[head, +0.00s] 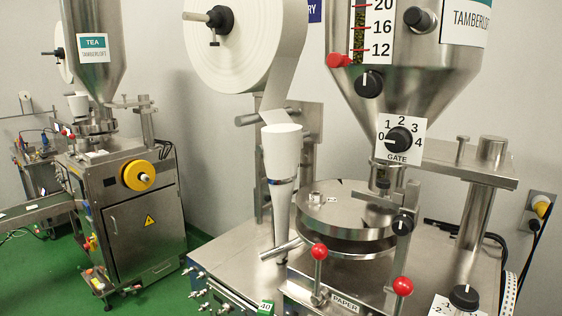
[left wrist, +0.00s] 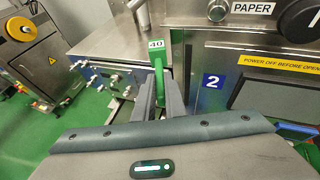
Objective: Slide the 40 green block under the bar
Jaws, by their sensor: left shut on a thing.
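The green block marked 40 (head: 265,307) shows at the bottom edge in the head view, with only its top and white label visible. In the left wrist view the green block (left wrist: 161,65) stands upright between the fingers of my left gripper (left wrist: 160,82), which is shut on it. A short metal bar (head: 282,250) sticks out to the left of the machine, above the steel worktop and beyond the block. What looks like its end shows in the left wrist view (left wrist: 141,14). My right gripper is in neither view.
The steel worktop (head: 235,260) is bare to the left of the bar. Two red-knobbed levers (head: 319,252) and the PAPER panel (head: 344,302) stand right of the block. Fittings (head: 197,283) line the worktop's left edge. Another tea machine (head: 140,220) stands at left.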

